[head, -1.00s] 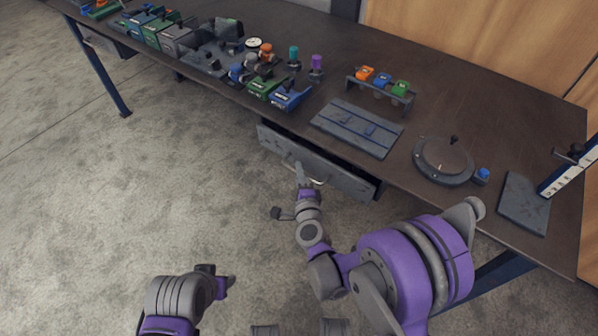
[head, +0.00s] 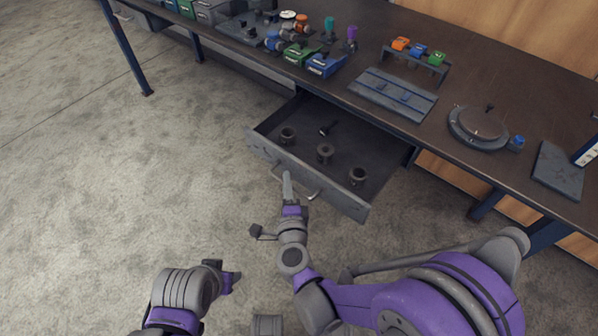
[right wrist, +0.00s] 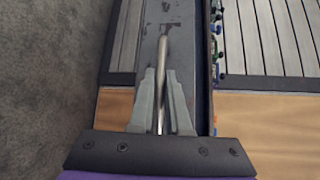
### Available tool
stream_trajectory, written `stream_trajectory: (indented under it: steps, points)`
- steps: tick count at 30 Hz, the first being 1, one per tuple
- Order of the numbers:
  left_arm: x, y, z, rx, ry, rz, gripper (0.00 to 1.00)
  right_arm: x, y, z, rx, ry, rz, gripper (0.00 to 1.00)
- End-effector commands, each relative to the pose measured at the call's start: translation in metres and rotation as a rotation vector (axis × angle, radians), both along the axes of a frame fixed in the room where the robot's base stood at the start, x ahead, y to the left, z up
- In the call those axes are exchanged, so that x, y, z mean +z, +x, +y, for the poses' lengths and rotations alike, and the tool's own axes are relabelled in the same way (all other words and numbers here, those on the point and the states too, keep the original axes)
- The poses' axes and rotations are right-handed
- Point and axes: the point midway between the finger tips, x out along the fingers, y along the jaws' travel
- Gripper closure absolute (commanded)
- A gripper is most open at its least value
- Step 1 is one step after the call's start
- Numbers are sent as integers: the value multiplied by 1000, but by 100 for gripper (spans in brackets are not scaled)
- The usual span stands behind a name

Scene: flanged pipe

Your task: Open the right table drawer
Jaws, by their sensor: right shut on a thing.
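The right table drawer (head: 309,183) is pulled well out from under the table in the head view. Several dark round metal parts and a small black piece lie inside it. Its curved metal handle (head: 312,191) is on the front panel, and it also shows as a bar in the right wrist view (right wrist: 162,75). My right gripper (head: 287,180) is at the handle, and in the right wrist view its two fingers (right wrist: 162,105) are shut on the handle. My left arm's end (head: 228,280) is low in the head view, away from the drawer; its fingers are not clear.
The floor (head: 120,210) before the drawer is clear.

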Motion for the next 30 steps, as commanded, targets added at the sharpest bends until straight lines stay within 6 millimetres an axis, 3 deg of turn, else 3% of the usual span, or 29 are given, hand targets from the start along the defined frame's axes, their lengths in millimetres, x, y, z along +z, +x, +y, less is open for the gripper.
stream_trajectory:
  steps: [9, 23, 24, 28, 30]
  points:
    - [-6, 1, 0, 0, 0, 2, 50, 0, -28, 20, 1, 1, 1, 100]
    - [-6, 1, 0, 0, 0, 2, 50, 0, -31, 22, -1, 0, 0, 100]
    - [-6, 1, 0, 0, 0, 2, 50, 0, -31, 22, -1, 0, 0, 80]
    - [-6, 1, 0, 0, 0, 2, 50, 0, -31, 22, -1, 0, 0, 56]
    - [-6, 1, 0, 0, 0, 2, 50, 0, -31, 22, -1, 0, 0, 55]
